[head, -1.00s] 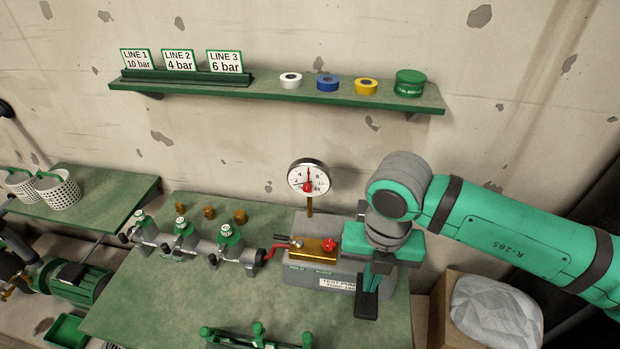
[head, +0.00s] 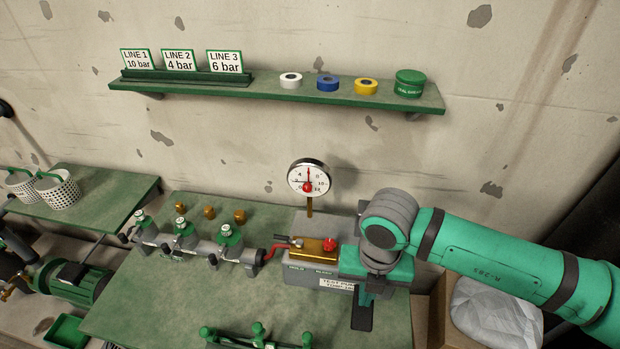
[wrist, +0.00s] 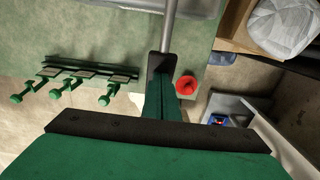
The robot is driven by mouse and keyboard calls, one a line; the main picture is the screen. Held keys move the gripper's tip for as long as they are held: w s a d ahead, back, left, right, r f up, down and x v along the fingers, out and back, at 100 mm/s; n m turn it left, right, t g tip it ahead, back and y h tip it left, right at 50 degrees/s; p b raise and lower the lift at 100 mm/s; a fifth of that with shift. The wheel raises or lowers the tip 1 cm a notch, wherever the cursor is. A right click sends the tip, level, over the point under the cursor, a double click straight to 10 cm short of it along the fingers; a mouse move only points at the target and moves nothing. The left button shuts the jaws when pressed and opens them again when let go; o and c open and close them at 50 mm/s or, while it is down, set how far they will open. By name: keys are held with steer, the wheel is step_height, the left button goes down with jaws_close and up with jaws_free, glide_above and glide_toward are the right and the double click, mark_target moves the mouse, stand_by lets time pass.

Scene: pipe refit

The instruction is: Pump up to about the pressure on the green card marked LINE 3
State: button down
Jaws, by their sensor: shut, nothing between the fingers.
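The LINE 3 card (head: 225,62), white with a green border, reads 6 bar and stands on the shelf. The round gauge (head: 309,178) stands on a brass stem behind the test pump (head: 303,273); its red needle points about straight up, but the exact reading is too small to tell. The pump has a brass block (head: 312,251) with a red knob (head: 330,244). My gripper (head: 362,316) is at the pump's right side, fingers down, shut and empty. In the wrist view, my gripper (wrist: 164,88) lies in line with a grey rod (wrist: 170,25); contact is unclear.
A valve manifold (head: 190,245) with green handles joins the pump by a red hose (head: 274,251). LINE 1 (head: 138,60) and LINE 2 (head: 179,61) cards, tape rolls and a green tin (head: 409,83) are on the shelf (head: 300,95). A green rack (head: 258,337) is at the bench front.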

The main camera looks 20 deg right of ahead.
steer(key=shift+f, duration=0.7)
step_height(320, 180, up, 8)
steer(key=shift+f, duration=4)
step_height(320, 180, up, 8)
steer(key=shift+f, duration=0.1)
stand_by(2.0)
